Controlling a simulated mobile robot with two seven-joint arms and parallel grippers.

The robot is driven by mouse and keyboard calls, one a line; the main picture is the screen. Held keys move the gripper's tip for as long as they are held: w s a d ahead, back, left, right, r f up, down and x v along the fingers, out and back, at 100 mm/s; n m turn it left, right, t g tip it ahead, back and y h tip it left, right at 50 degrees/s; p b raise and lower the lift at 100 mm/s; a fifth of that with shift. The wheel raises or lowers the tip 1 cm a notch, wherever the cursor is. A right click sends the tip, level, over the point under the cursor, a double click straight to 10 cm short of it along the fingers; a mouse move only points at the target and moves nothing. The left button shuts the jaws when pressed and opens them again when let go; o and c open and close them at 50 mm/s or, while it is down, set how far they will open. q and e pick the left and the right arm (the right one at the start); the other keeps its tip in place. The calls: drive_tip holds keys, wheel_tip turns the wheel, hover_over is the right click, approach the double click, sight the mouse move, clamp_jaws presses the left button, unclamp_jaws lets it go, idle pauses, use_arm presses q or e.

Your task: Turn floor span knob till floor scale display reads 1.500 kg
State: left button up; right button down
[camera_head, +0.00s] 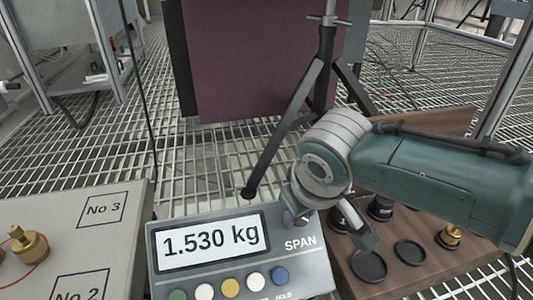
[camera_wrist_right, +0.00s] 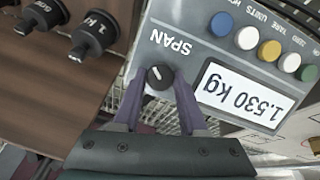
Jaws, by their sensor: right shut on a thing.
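The floor scale display (camera_head: 210,243) reads 1.530 kg on the grey scale housing (camera_head: 300,262); the same reading shows upside down in the right wrist view (camera_wrist_right: 242,98). The black span knob (camera_wrist_right: 158,77) with a white pointer mark sits beside the word SPAN. My right gripper (camera_wrist_right: 160,85) has its two purple fingers around the knob, shut on it. In the head view my right gripper (camera_head: 298,215) is at the scale's upper right corner, and the knob is largely hidden behind it. My left gripper is in neither view.
Coloured buttons (camera_head: 231,287) line the scale's front. A grey board (camera_head: 60,240) with a brass piece (camera_head: 28,243) is left. A tripod (camera_head: 312,85) stands behind.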

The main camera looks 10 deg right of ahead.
drive_tip(key=n+p, duration=0.1)
drive_tip(key=n, duration=0.2)
drive_tip(key=shift+a+h+p, duration=0.1)
drive_tip(key=shift+h+p, duration=0.2)
drive_tip(key=shift+s+f+n+t+h+p, duration=0.1)
drive_tip(key=shift+n+t+h+p, duration=0.15)
drive_tip(key=shift+n, duration=0.85)
drive_tip(key=shift+n+t+h+p, duration=0.15)
drive_tip(key=shift+n+p, duration=0.2)
drive_tip(key=shift+n, duration=0.75)
drive_tip(key=shift+c, duration=2.2)
unclamp_jaws()
drive_tip(key=p+v, duration=1)
drive_tip(key=p, duration=0.1)
